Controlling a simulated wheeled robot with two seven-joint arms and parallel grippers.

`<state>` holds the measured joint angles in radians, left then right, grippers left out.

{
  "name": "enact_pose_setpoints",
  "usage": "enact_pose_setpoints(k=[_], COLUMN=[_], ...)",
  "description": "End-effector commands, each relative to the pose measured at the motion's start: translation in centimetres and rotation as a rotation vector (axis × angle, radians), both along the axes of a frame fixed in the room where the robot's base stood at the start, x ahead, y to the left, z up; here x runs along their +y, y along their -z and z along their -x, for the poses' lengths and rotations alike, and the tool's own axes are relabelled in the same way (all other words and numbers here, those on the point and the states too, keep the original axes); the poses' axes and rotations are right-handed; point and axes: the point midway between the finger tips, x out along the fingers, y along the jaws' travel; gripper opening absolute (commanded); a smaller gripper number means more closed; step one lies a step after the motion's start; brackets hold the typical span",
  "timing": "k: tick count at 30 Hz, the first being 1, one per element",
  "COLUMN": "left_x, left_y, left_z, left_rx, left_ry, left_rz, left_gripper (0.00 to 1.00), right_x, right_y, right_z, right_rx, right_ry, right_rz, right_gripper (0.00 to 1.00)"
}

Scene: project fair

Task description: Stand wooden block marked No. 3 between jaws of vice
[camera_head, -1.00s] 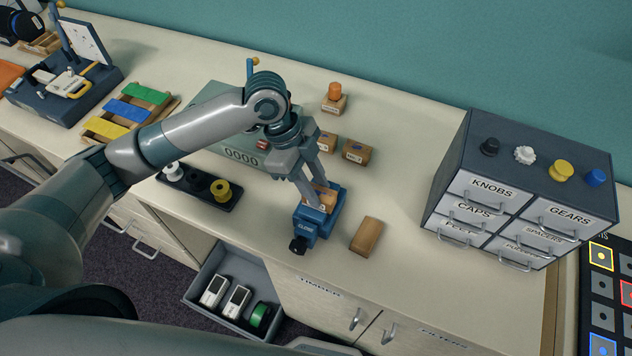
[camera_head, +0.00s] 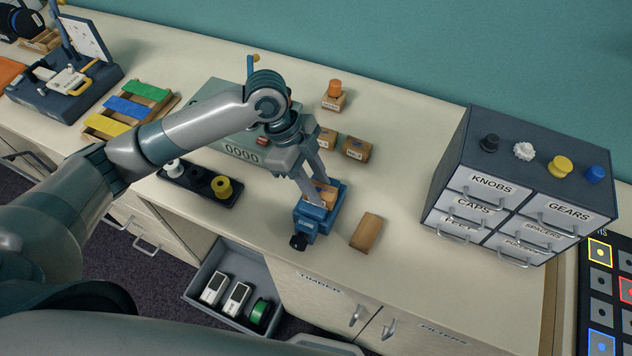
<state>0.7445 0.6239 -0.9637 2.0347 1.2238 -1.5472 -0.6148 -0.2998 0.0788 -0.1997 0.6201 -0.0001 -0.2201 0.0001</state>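The blue vice (camera_head: 308,222) stands near the front edge of the counter, its handle end toward me. A wooden block (camera_head: 328,195) sits at the vice's jaws; I cannot read its marking here. My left gripper (camera_head: 318,188) reaches down over the vice with its fingertips at this block, partly hiding it. I cannot tell whether the fingers grip it or stand slightly apart from it. Two labelled wooden blocks stand behind the vice, one nearer (camera_head: 356,149) and one partly hidden by my gripper (camera_head: 327,138). My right gripper is out of view.
A plain wooden block (camera_head: 367,233) lies right of the vice. A dark cabinet of labelled drawers (camera_head: 458,150) stands further right. A dark tray with spools (camera_head: 228,199) and a grey-green box (camera_head: 212,112) are left. An open drawer (camera_head: 196,285) juts out below the counter.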

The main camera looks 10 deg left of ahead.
Motion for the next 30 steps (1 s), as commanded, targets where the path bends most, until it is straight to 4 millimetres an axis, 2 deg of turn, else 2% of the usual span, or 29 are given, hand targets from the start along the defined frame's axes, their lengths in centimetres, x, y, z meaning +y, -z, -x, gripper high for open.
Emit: enact_pose_setpoints(k=[1, 5, 21, 25, 30], left_x=[0.2, 0.4, 3.6, 4.2, 4.5], left_y=[0.8, -0.1, -8.9, -10.4, -11.4], left_z=[0.6, 0.5, -0.5, -0.6, -0.6], left_rx=[0.017, 0.017, 0.005, 0.006, 0.008], left_ry=[0.004, 0.004, 0.001, 0.003, 0.003], left_rz=[-0.012, -0.012, -0.006, -0.005, -0.005], left_gripper=[0.47, 0.48, 0.48, 0.48, 0.48], right_x=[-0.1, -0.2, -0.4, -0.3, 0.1], right_y=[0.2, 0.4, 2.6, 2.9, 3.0], right_z=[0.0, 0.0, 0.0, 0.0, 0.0], right_rx=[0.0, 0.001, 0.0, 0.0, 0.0], right_ry=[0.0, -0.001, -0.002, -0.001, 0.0], right_rz=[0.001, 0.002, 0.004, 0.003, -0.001], right_gripper=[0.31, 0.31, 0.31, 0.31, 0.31])
